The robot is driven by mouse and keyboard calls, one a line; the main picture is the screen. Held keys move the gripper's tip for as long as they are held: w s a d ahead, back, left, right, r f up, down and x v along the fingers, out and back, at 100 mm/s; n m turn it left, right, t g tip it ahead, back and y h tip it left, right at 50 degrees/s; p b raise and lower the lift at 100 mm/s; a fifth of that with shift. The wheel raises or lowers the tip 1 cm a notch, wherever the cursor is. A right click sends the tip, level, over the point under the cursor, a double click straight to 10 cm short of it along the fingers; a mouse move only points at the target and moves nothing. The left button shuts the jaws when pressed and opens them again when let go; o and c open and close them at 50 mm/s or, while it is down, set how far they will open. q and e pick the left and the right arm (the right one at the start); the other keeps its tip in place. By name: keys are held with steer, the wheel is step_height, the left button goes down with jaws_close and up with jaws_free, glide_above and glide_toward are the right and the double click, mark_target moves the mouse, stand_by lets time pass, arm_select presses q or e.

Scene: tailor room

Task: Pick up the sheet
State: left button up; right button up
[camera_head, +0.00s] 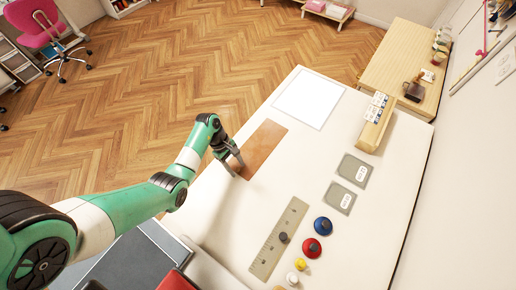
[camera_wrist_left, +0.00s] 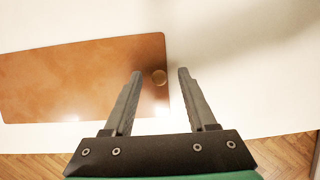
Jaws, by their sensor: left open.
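A brown leather-like sheet (camera_head: 264,146) lies flat on the white table near its left edge. In the left wrist view the brown sheet (camera_wrist_left: 75,80) fills the left side, with a small round spot near its right end. My left gripper (camera_head: 236,167) is open over the near end of the brown sheet. In the left wrist view the fingers (camera_wrist_left: 160,72) are apart, with the sheet's right end and round spot showing between them. I cannot tell whether the fingertips touch it. A white square sheet (camera_head: 309,98) lies farther back. My right gripper is not in view.
The white table (camera_head: 318,166) carries a ruler (camera_head: 279,238), blue (camera_head: 323,225) and red (camera_head: 311,248) round pieces, grey cards (camera_head: 354,170) and a wooden box (camera_head: 374,128). A wooden side table (camera_head: 398,60) stands behind. The table's middle is clear.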

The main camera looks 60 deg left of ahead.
arm_select(q)
jaws_close()
stand_by(0.5)
